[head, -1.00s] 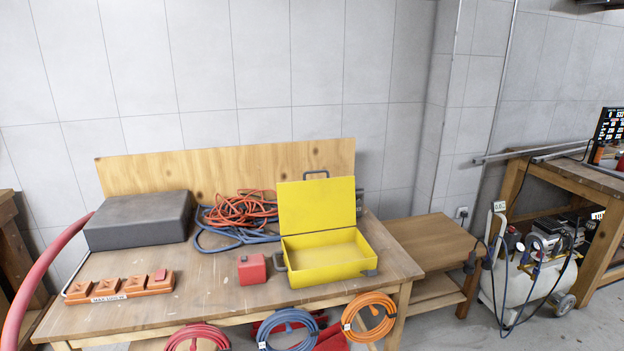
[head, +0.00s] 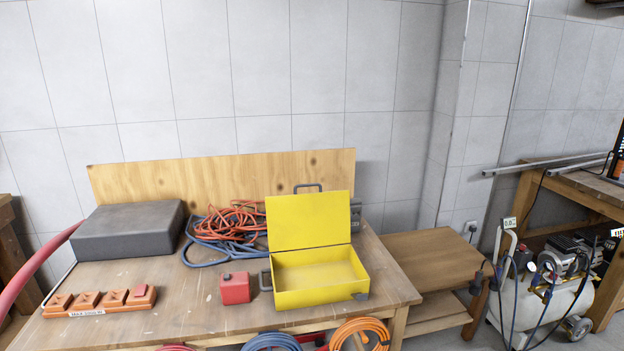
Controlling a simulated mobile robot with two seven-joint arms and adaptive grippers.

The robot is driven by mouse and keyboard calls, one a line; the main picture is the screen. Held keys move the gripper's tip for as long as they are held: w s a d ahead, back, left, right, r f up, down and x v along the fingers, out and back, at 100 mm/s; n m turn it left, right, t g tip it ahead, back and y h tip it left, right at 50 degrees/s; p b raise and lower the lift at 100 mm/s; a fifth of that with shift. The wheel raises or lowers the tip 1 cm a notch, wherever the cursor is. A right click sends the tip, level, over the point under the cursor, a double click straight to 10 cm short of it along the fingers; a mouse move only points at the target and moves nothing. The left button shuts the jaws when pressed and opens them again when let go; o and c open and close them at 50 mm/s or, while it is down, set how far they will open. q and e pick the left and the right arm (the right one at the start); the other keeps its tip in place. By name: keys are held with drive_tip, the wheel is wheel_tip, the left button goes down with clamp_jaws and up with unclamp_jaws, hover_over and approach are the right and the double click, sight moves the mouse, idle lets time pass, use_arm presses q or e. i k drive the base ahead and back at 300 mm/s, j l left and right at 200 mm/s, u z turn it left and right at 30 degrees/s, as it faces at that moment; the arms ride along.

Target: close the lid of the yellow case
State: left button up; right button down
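The yellow case (head: 318,294) stands open on the wooden workbench, right of the middle of the bench top. Its lid (head: 308,220) is raised about upright at the back, with a dark handle on its top edge. The inside of the case looks empty. A dark handle or latch shows at its left side and another dark piece at its front right corner. Neither of my grippers is in the head view.
On the workbench (head: 190,300) are a red box (head: 235,288) just left of the case, coiled red and blue cables (head: 230,228), a dark grey box (head: 130,232) and an orange strip (head: 100,300). Coiled hoses (head: 360,335) hang at the front edge. A compressor (head: 545,300) stands right.

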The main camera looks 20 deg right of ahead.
sight(294, 221)
drive_tip(key=i+l+u, duration=0.1)
drive_tip(key=l, duration=0.45)
drive_tip(key=i+l+u, duration=0.15)
drive_tip(key=l, duration=0.35)
drive_tip(key=i+l+u, duration=0.1)
drive_tip(key=l, duration=0.45)
drive_tip(key=l+u, duration=0.15)
drive_tip(key=l, duration=0.4)
drive_tip(key=i, duration=0.05)
